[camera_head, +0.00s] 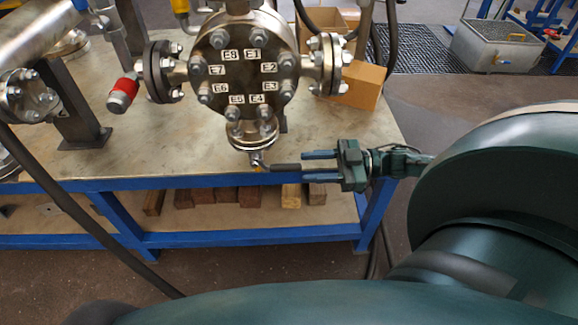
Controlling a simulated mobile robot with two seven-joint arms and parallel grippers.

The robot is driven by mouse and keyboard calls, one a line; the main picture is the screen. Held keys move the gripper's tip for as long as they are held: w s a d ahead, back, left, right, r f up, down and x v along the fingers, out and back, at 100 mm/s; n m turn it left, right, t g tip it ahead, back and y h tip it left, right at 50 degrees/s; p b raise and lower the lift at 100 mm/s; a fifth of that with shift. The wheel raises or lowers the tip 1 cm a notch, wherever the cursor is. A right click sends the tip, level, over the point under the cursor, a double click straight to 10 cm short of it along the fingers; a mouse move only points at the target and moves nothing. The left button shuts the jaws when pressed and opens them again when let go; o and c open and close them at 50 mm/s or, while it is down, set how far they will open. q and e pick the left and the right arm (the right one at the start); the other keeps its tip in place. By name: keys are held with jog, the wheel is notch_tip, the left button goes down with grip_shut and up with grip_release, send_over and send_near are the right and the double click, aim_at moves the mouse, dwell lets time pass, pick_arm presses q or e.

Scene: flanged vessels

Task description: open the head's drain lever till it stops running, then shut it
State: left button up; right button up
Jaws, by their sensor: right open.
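The round steel head (241,66) carries a ring of bolts and labels E1 to E8. Below its bottom flange (250,133) is a small drain valve (257,160) with a bit of yellow. The drain lever (285,167) has a dark grip and points right, nearly level. No liquid is visible at the valve at this size. My right gripper (304,167) comes in from the right, open, its two blue-grey fingers one above the other. The lever's free end is at the fingertips, level with the gap; I cannot tell whether it is between them. My left gripper is not in view.
The vessel stands over a blue-framed bench (190,155) with wood blocks (250,196) on its lower shelf. A red-capped fitting (123,95) is at left. A cardboard box (362,86) stands behind the right flange. A dark hose (85,220) hangs at front left.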

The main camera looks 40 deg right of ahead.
aim_at(290, 165)
jog(key=shift+x, duration=2.8)
jog(key=shift+c, duration=0.4)
grip_shut()
